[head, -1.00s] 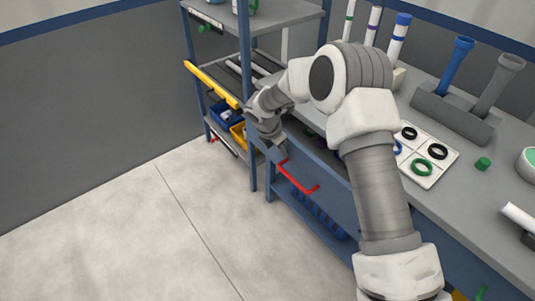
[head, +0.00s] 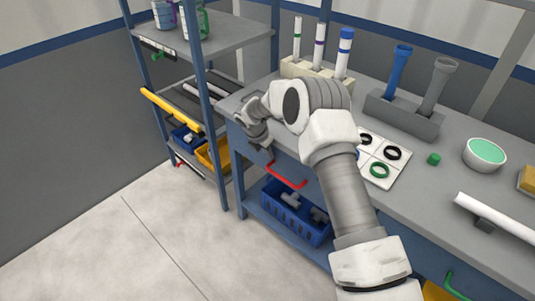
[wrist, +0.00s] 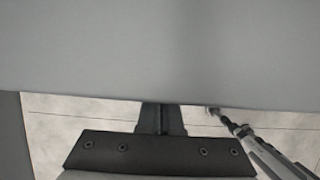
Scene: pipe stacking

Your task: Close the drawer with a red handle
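The red handle (head: 287,177) is on the blue drawer front (head: 305,183) under the grey workbench top. The drawer front looks flush or nearly flush with the bench, and no drawer inside shows. My gripper (head: 264,143) points down at the drawer front, just above and left of the red handle. It is not holding the handle. In the wrist view, its two fingers (wrist: 162,119) are together with nothing seen between them. Their tips are hidden by a large grey surface (wrist: 160,50); I cannot tell whether they touch the drawer.
A blue bin (head: 297,213) stands on the shelf below the drawer. A shelf rack with a yellow bar handle (head: 170,108) is at the left. A green handle (head: 456,287) is at the lower right. Tubes, a ring tray (head: 384,160) and a bowl stand on the bench. The floor is clear.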

